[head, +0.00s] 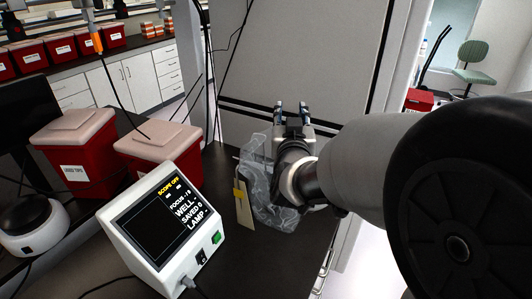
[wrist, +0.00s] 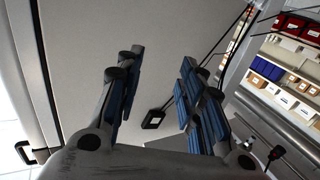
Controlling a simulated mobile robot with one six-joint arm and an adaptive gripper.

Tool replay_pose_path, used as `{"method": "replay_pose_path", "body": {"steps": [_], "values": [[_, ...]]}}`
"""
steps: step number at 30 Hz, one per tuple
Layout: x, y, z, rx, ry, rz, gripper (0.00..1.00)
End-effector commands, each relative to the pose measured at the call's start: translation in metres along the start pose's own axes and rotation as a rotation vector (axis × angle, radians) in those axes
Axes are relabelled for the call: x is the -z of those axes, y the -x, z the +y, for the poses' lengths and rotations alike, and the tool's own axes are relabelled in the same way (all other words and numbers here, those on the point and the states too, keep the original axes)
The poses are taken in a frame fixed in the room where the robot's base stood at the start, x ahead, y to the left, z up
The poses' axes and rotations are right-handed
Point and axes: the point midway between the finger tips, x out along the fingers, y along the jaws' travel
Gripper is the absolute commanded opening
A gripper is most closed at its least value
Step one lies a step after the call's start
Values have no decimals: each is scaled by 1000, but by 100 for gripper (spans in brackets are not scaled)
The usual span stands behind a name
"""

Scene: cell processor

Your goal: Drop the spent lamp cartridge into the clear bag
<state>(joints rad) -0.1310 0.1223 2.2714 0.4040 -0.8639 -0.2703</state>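The clear bag (head: 262,185) is crumpled and see-through, at the middle of the head view on the dark bench. It has a yellow piece and a pale flat panel (head: 244,207) at its left side. My gripper (head: 291,112) is beyond and above the bag, pointing away toward the large grey panel, with my wrist hiding the bag's right part. In the wrist view my gripper (wrist: 158,72) has its blue-padded fingers apart with nothing held between them. I cannot make out the spent lamp cartridge in either view.
A white monitor box (head: 165,220) reading "SCOPE OFF" stands left of the bag. Two red bins with pale lids (head: 75,150) stand behind it. The large grey panel (head: 295,60) closes off the back. A cable with a black block (wrist: 153,119) hangs beyond the fingers.

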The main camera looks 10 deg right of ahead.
Motion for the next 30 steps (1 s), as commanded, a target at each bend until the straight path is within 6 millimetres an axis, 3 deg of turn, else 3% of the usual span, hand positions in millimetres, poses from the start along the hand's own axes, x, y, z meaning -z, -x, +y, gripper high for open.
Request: {"method": "replay_pose_path", "body": {"steps": [5, 15, 30], "values": [[1, 15, -1, 1, -1, 1, 35], [1, 67, -1, 1, -1, 2, 35], [-3, 80, -4, 39, -14, -54, 35]]}}
